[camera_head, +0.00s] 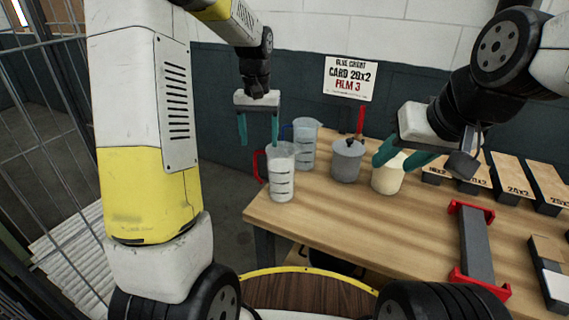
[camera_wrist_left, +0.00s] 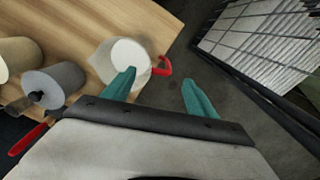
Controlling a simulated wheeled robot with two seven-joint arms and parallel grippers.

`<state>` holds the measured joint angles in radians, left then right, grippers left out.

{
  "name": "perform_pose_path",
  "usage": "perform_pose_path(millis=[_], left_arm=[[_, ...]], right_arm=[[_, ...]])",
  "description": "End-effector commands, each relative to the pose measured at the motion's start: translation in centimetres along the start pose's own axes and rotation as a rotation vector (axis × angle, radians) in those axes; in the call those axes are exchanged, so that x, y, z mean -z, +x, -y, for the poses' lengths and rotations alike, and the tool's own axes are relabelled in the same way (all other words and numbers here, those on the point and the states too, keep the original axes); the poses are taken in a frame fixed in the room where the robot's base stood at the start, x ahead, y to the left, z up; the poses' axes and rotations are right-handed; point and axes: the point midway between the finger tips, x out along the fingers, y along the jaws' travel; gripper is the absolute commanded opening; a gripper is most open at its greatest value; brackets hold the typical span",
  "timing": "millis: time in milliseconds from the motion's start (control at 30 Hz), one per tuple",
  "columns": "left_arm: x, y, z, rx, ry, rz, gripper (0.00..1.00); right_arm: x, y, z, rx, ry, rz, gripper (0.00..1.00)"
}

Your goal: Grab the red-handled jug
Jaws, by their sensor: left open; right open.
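The red-handled jug (camera_head: 282,174) is clear with dark level marks and white contents. It stands upright near the table's left end, its red handle (camera_head: 257,165) facing left. It also shows in the left wrist view (camera_wrist_left: 122,62), its handle (camera_wrist_left: 163,66) pointing right. My left gripper (camera_head: 259,143) is open with teal fingers, above and behind the jug. In the wrist view its fingertips (camera_wrist_left: 159,78) lie either side of the handle in the picture; contact is not visible. My right gripper (camera_head: 396,157) is open at the cream container (camera_head: 387,178); whether it touches is unclear.
A blue-handled clear jug (camera_head: 305,143) stands behind the red-handled one. A grey-and-red holder (camera_head: 475,246) and boxes (camera_head: 512,176) occupy the right. The wooden table's (camera_head: 330,218) front left is clear.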

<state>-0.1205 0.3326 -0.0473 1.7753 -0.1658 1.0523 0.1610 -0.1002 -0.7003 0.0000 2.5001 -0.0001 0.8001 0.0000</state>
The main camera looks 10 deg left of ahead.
Motion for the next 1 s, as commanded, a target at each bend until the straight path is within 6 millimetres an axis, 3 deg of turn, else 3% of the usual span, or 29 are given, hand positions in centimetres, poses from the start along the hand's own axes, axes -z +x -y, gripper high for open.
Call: perform_pose_path(millis=[300,633,933,1000], left_arm=[[-0.1,4.5,-0.1,0.0,0.0,0.003,0.67],[0.0,5.2,-0.1,0.0,0.001,0.0,0.65],[0.0,5.1,-0.1,0.0,0.001,0.0,0.06],[0.0,5.1,-0.1,0.0,0.001,0.0,0.0]], right_arm=[[0.0,0.0,0.0,0.0,0.0,0.0,0.44],[0.0,0.0,0.0,0.0,0.0,0.0,0.44],[0.0,0.0,0.0,0.0,0.0,0.0,0.44],[0.0,0.0,0.0,0.0,0.0,0.0,0.44]])
